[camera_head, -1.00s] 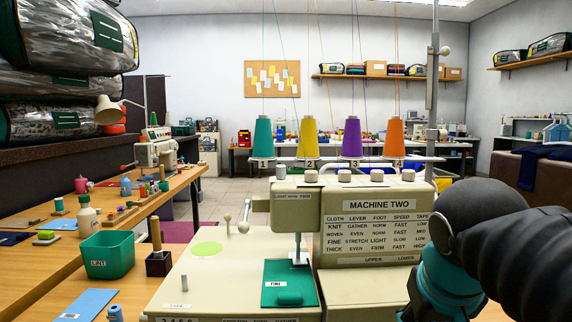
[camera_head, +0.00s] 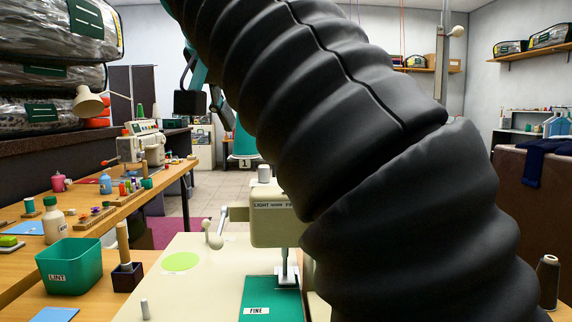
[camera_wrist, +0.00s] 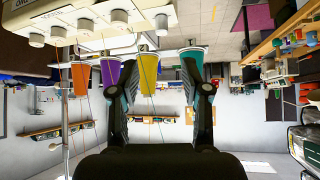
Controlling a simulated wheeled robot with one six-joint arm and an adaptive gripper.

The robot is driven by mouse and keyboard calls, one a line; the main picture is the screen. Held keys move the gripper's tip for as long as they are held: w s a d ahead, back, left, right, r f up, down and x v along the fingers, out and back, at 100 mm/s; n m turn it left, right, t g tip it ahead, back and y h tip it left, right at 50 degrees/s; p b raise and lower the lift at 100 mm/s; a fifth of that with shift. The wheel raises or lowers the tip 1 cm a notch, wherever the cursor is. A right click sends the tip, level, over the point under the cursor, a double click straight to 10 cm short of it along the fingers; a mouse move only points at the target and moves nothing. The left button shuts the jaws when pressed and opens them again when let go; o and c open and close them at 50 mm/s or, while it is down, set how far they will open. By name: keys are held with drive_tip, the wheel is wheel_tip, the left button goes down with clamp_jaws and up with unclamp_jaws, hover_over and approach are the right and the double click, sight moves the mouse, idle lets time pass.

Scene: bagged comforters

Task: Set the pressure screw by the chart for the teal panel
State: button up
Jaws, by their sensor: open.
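The teal panel (camera_head: 270,286), marked FINE, lies on the machine bed under the presser foot (camera_head: 287,273). The pressure screw (camera_head: 264,173) stands on the machine head above a partly covered label (camera_head: 273,205) starting LIGHT. In the upside-down wrist view it appears to be the rightmost top knob (camera_wrist: 161,20). My gripper (camera_wrist: 153,66) is open and empty, its fingers apart before the thread cones and away from the knobs. My arm hides the chart in the head view; its FINE row earlier read STRETCH, LIGHT, SLOW, LOW.
Thread cones in teal (camera_wrist: 192,67), yellow (camera_wrist: 148,68), purple (camera_wrist: 111,72) and orange (camera_wrist: 81,77) stand near my gripper, with threads running from them. A green LINT bin (camera_head: 76,268) and a wooden-handled tool (camera_head: 125,245) stand left of the machine.

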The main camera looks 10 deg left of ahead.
sight(263, 166)
drive_tip(key=x, duration=1.3)
drive_tip(key=shift+w+a+f, duration=0.1)
drive_tip(key=shift+w+a, duration=0.05)
drive_tip(key=shift+w, duration=0.1)
clamp_jaws()
drive_tip(key=shift+a, duration=0.2)
drive_tip(key=shift+d, duration=0.2)
